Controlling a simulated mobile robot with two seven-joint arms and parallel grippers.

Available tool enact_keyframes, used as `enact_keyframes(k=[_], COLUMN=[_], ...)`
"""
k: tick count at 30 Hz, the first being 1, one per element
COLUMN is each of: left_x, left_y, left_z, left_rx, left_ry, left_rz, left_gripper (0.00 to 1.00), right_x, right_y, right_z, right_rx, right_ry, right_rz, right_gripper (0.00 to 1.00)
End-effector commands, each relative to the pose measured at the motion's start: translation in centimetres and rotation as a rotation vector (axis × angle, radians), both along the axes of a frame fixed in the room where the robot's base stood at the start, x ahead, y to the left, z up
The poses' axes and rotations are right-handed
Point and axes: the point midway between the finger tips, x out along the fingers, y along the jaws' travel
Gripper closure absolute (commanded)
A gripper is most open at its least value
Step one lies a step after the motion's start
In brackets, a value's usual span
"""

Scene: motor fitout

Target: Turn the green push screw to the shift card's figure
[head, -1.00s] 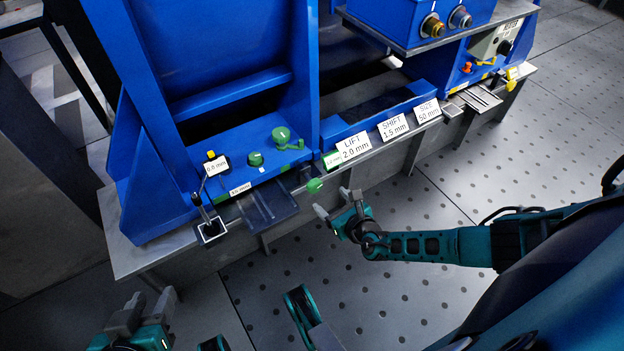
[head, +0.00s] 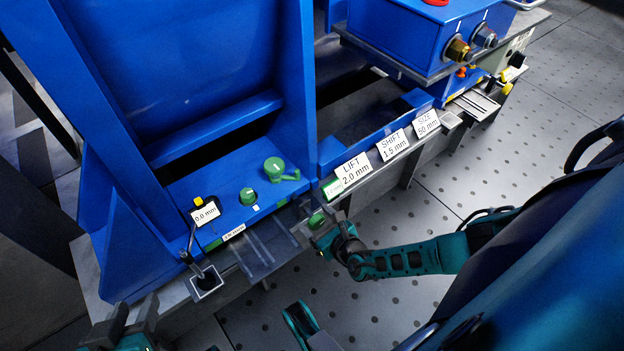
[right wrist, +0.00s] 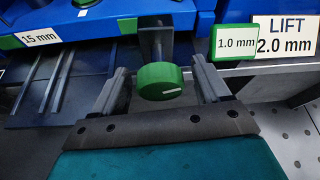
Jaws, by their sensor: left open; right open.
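The green push screw (head: 317,220) sticks out from the bench's front edge, left of the LIFT card. In the right wrist view its round green knob (right wrist: 160,82), with a white mark line, lies between my right gripper's spread fingers (right wrist: 160,88); a gap shows on each side. My right gripper (head: 322,236) is open and partly overlaps the knob in the head view. The shift card (head: 394,145) reads 1.5 mm. A green-framed display (right wrist: 236,43) beside the LIFT card reads 1.0 mm. My left gripper (head: 125,322) is open at the lower left, away from everything.
The LIFT card (head: 352,171) reads 2.0 mm and the SIZE card (head: 426,124) 50 mm. Two green knobs (head: 248,196) (head: 275,168) and a 0.0 mm display (head: 205,212) sit on the blue base. A small lever box (head: 205,281) stands at the front edge.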

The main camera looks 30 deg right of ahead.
Motion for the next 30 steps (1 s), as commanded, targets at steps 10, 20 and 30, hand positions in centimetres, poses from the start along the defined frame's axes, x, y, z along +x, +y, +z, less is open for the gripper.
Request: enact_keyframes(k=[10, 20, 30], left_x=[-0.17, -0.65, -0.56], left_y=[-0.15, -0.18, -0.18], left_z=[-0.08, -0.41, -0.34], left_rx=[-0.003, -0.003, -0.003], left_ry=[0.004, 0.016, 0.013], left_rz=[-0.002, -0.003, -0.002], left_gripper=[0.56, 0.56, 0.56], right_x=[-0.13, -0.1, -0.07], right_y=[0.07, 0.07, 0.07], right_z=[-0.1, -0.09, -0.06], right_rx=[0.0, 0.0, 0.004], right_ry=[0.0, 0.0, 0.0], right_rz=[0.0, 0.001, 0.001], right_gripper=[0.24, 0.56, 0.76])
